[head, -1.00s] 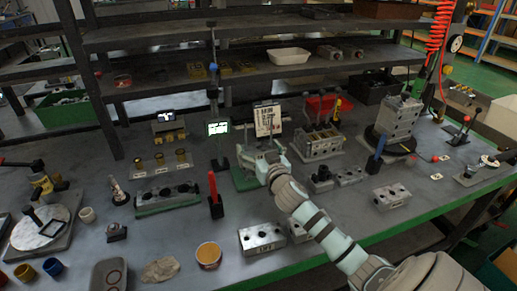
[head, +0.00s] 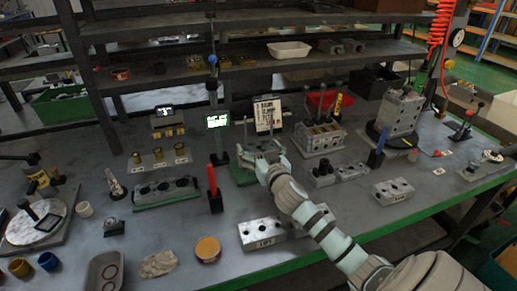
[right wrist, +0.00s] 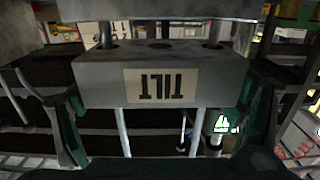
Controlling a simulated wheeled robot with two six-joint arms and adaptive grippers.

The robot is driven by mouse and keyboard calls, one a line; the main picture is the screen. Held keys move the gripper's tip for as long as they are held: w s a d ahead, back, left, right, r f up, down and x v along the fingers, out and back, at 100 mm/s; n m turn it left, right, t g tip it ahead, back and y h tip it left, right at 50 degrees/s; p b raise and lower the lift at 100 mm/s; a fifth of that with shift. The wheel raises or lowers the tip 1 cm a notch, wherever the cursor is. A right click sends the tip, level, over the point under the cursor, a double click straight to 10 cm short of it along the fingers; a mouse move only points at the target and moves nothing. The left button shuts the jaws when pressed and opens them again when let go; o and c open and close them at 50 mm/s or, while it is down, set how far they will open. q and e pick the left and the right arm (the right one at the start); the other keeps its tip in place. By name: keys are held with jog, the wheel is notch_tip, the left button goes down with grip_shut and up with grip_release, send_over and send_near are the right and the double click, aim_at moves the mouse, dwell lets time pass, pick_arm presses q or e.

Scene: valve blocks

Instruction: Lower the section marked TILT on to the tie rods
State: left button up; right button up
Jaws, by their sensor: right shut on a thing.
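In the right wrist view, the section marked TILT (right wrist: 100,88) is a grey metal block with a pale label that reads upside down. My right gripper (head: 262,155) is shut on it, with a finger at each side. The tie rods (right wrist: 122,132) show on both sides of the block, so it appears to be threaded on them. A gap separates it from another grey block (right wrist: 160,9) at the top of that view. In the head view my right gripper is over a green base (head: 243,175) and largely hides the section and the rods. My left gripper is not in view.
A printed sheet (head: 268,115) and a lit screen (head: 217,121) stand close behind my right gripper. A red-handled tool (head: 212,182) stands to its left. A labelled block (head: 262,233) lies in front. A block stack (head: 400,108) stands at the right.

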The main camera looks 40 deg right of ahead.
jog(key=shift+f+b, duration=0.3)
jog(key=shift+f, duration=0.05)
jog(key=shift+r, duration=0.15)
notch_tip(320, 180, up, 16)
jog(key=p, duration=1.5)
jog(key=shift+r+p, duration=0.15)
jog(key=shift+p, duration=0.2)
dwell(0.4)
jog(key=b, duration=0.7)
send_over(259, 147)
jog(key=shift+f, duration=3.8)
